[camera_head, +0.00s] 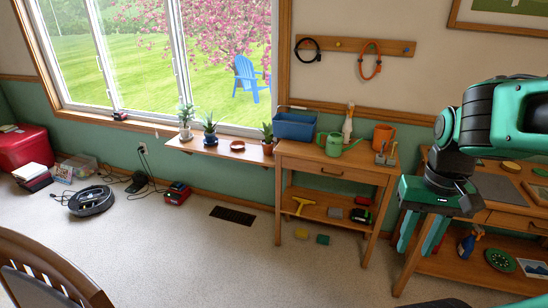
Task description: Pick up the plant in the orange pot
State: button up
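Three small plants stand on the narrow wooden shelf (220,149) under the window. The right one (267,131) has green leaves in an orange-brown pot (268,149), close to the side table's left end. The middle plant (209,122) is in a blue pot (210,139), and the left plant (185,113) is in a pale pot (186,133). My gripper (419,243) is at the right, well apart from the shelf, in front of the right-hand desk. Its two green fingers point down and are spread, with nothing seen between them.
The side table (336,168) holds a blue bin (294,126), green watering can (333,144) and orange bucket (383,136). An orange dish (237,146) sits on the shelf. A robot vacuum (91,201) and a chair (40,275) stand at left.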

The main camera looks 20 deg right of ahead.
aim_at(268, 144)
jog(key=u, duration=0.45)
jog(key=k, duration=0.1)
jog(key=z, duration=1.25)
jog(key=i, duration=1.15)
jog(key=u, duration=0.6)
jog(key=i, duration=1.05)
jog(key=u, duration=0.75)
